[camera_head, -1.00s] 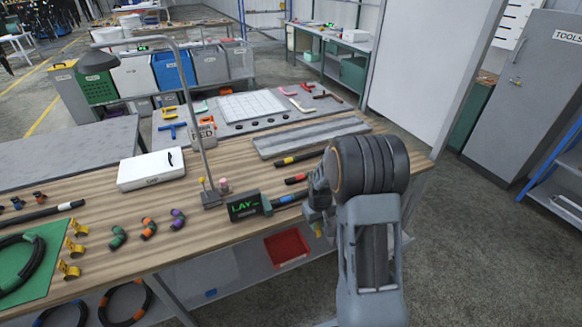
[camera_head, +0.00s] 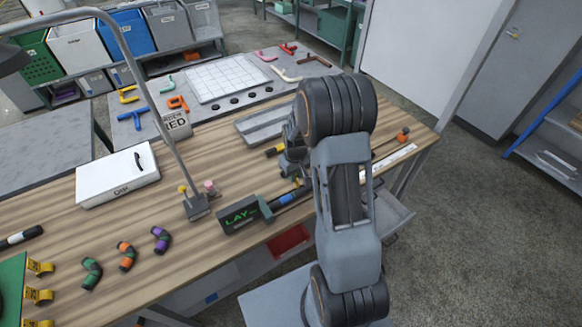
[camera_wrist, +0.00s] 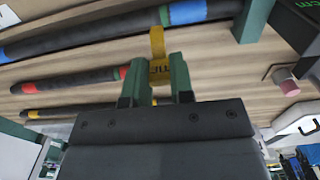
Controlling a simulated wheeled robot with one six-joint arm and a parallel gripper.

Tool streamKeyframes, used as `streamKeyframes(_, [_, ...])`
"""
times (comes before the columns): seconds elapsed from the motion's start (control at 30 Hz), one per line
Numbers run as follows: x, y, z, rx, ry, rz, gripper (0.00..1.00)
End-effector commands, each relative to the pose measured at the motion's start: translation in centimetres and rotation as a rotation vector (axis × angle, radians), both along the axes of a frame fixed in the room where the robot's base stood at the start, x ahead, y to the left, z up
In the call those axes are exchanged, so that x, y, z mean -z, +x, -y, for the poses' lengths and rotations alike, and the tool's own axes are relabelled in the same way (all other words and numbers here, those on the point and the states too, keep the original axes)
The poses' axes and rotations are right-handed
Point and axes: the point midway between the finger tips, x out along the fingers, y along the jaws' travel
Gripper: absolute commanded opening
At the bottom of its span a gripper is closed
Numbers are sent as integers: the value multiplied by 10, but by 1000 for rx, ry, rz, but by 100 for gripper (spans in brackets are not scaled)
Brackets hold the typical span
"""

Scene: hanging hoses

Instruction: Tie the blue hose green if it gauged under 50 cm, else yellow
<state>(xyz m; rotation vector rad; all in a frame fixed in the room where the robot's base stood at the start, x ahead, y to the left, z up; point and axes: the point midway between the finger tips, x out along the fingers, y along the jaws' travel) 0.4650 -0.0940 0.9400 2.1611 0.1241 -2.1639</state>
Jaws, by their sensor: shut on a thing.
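In the wrist view my gripper (camera_wrist: 160,72) has its green fingers shut on a yellow tie (camera_wrist: 158,62) with dark lettering. The tie's upper end reaches the dark hose with blue bands (camera_wrist: 187,12), just beside a blue band. I cannot tell whether it goes around the hose or only touches it. In the head view the blue-banded hose (camera_head: 288,198) lies at the bench front, its left end at the dark gauge (camera_head: 238,215) with green text that starts "LAY". My arm hides most of its right part, and the fingertips are not clear there.
Red-banded (camera_wrist: 75,84) and yellow-banded hoses (camera_wrist: 75,111) lie alongside. A green post (camera_wrist: 254,20) stands right of the fingers. A lamp stand (camera_head: 197,205), white box (camera_head: 117,177) and curved green piece (camera_head: 90,273) are on the bench. Yellow tags (camera_head: 38,296) stand at far left.

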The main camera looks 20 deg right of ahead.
Motion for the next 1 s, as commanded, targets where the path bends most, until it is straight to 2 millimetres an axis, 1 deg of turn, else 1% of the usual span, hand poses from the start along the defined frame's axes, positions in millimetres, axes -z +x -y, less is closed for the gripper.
streamKeyframes(0.6, [0,-4,0,0,0,0,0])
streamKeyframes(1.0, [20,-3,0,0,0,0,0])
